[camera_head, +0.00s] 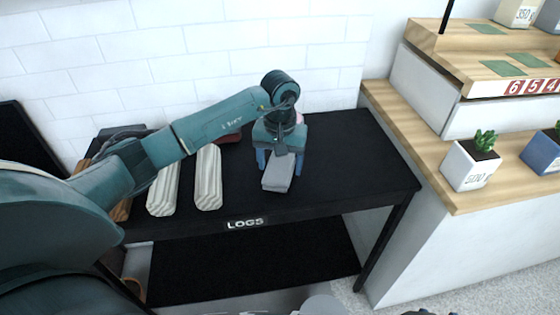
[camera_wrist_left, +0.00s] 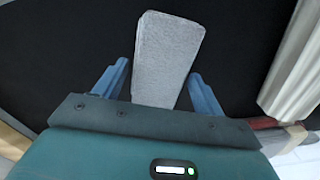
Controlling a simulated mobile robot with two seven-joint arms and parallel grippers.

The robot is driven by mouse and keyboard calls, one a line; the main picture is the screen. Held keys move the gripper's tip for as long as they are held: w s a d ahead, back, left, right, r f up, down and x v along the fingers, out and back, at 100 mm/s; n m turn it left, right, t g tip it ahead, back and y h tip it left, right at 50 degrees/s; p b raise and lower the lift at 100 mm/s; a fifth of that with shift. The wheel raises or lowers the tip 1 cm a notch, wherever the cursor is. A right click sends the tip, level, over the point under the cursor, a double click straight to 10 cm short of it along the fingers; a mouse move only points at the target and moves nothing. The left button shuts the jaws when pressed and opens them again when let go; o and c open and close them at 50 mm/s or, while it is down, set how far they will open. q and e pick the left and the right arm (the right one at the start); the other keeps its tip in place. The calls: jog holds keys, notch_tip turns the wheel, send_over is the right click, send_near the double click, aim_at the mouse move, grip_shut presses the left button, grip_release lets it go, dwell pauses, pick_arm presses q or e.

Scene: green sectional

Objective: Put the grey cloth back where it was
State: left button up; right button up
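The grey cloth (camera_head: 278,173), a folded block shape, lies on the black table (camera_head: 330,170) marked LOGS. My left gripper (camera_head: 271,160) is above its far end, pointing down. In the left wrist view the cloth (camera_wrist_left: 165,55) extends between and beyond the two blue fingers (camera_wrist_left: 160,90). Dark gaps show beside the cloth, wider at the left finger, so the gripper is open and not closed on it. Whether the fingertips reach down beside the cloth is hard to tell. My right gripper does not show.
Two pale fluted logs (camera_head: 208,178) lie left of the cloth; one also shows in the left wrist view (camera_wrist_left: 292,70). A dark red item (camera_head: 229,138) is behind them. A wooden shelf with potted plants (camera_head: 471,162) stands at right. The table's right part is clear.

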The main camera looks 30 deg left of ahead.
pick_arm(q)
jog(key=shift+o, duration=0.9)
